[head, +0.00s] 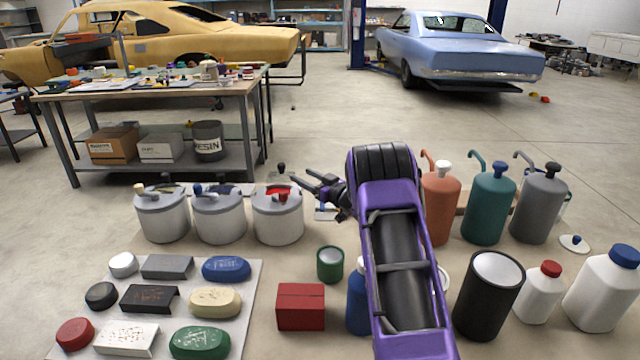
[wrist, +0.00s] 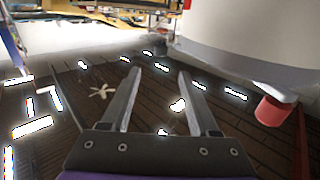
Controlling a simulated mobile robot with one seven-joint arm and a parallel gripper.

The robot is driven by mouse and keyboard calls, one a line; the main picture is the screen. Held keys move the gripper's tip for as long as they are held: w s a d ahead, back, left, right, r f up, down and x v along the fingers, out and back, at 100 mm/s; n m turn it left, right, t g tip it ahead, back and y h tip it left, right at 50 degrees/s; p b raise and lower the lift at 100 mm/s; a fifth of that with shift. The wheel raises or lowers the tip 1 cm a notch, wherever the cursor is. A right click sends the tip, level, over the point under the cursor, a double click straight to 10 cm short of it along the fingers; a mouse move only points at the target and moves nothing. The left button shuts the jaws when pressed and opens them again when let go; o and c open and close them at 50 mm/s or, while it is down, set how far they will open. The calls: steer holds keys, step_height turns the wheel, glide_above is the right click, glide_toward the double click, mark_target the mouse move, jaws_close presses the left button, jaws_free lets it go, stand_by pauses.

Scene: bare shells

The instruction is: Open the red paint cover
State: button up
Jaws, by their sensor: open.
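Three grey-white paint pots stand in a row on the table in the head view. My gripper (head: 312,182) is just right of this pot, at about lid height, fingers pointing left and apart. In the wrist view my gripper (wrist: 158,72) is open, with nothing between its fingers. A large pale rounded body (wrist: 250,45) fills the upper right there, with a red cylindrical piece (wrist: 274,112) below it.
The middle pot (head: 219,217) and left pot (head: 161,216) stand beside the red-marked one. A green can (head: 330,265) and red box (head: 301,306) are in front. Pump bottles, including an orange one (head: 440,211), stand right of my arm. A tray (head: 245,285) holds several soap-like blocks.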

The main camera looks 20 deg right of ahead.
steer(key=v, duration=0.6)
stand_by(0.3)
